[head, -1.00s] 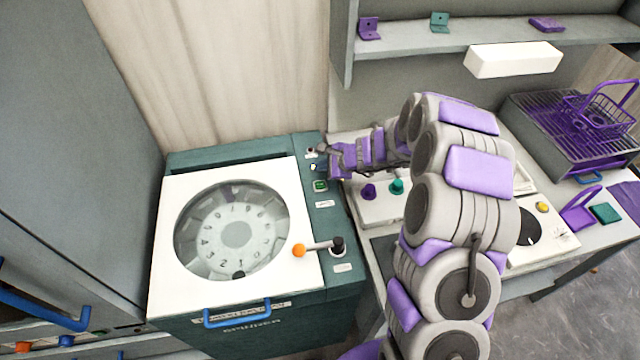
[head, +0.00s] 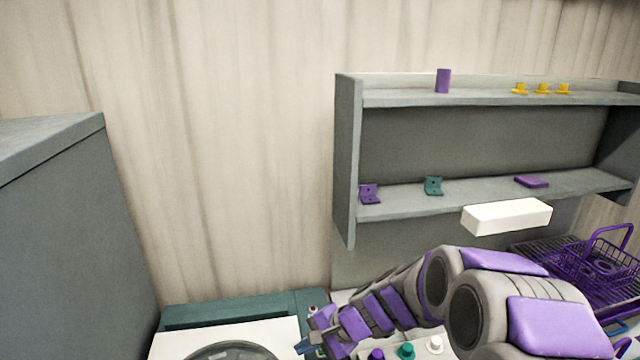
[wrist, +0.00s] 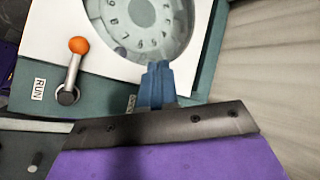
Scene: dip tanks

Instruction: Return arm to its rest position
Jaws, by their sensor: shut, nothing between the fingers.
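My arm comes in from the lower right of the head view, bent, with my gripper (head: 308,344) low at the picture's bottom, by the right side of the teal and white spinner machine (head: 240,318). In the wrist view my gripper's blue fingers (wrist: 157,84) are together with nothing between them. Behind them lie the spinner's white lid (wrist: 85,22), its round numbered window (wrist: 140,15) and a lever with an orange knob (wrist: 78,46) beside a RUN label. I cannot tell whether the fingers touch the machine.
A grey wall shelf (head: 400,98) holds small purple, teal and yellow parts. A white box-like block (head: 507,217) sits under it. A purple wire basket (head: 600,262) stands at the right. A tall grey cabinet (head: 60,220) fills the left. The space before the bare wall is free.

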